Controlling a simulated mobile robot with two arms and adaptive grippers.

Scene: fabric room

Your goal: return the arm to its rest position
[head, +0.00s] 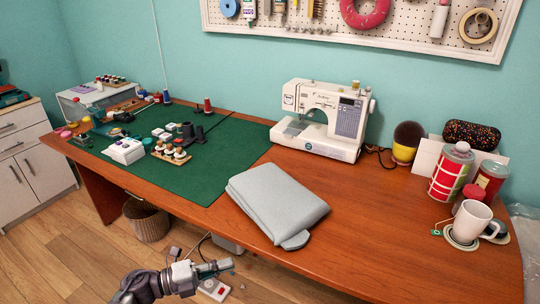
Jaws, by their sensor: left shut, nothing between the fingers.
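My left arm comes in at the bottom of the head view, and its gripper (226,265) points to the right. The gripper is shut and nothing shows between its fingers. It appears below the front edge of the wooden table (392,249), over the floor area, apart from the things on the table. My right gripper is not in view.
A folded grey cloth (277,198) lies near the table's front edge, closest to the gripper. Behind are a sewing machine (322,120) and a green mat (226,160). A white mug (471,221) stands at right. A basket (147,222) and power strip (213,290) are below.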

